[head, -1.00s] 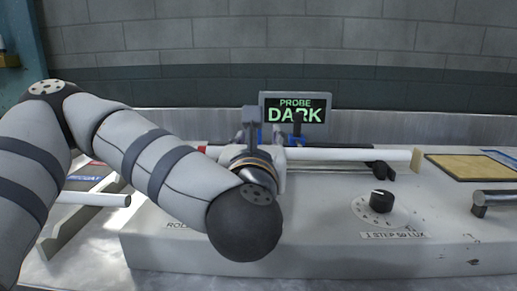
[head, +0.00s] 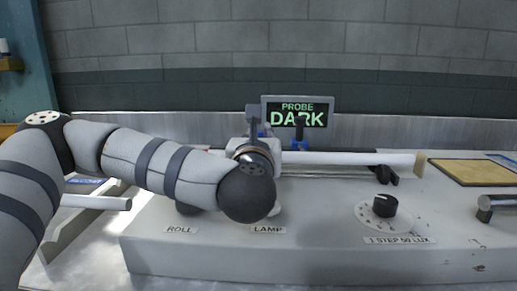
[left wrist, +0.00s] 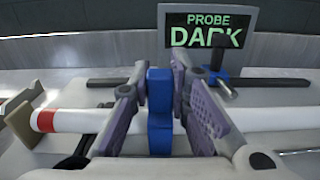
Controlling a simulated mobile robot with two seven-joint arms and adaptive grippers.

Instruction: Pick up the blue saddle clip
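The blue saddle clip (left wrist: 160,140) stands upright in the middle of the left wrist view, at the white glass tube (left wrist: 85,121). My left gripper (left wrist: 166,95) has its two purple-padded fingers on either side of the clip. The fingers look open, with narrow gaps beside the clip; firm contact is not visible. In the head view my left gripper (head: 254,135) is over the tube (head: 350,158), and the wrist mostly hides the clip. My right gripper is not in view.
The display (head: 297,111) reading "PROBE DARK" stands behind the tube, with a blue-based probe (left wrist: 222,88) close to the right finger. A black knob (head: 384,206) and a tan board (head: 470,171) are to the right. The bench front is mostly clear.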

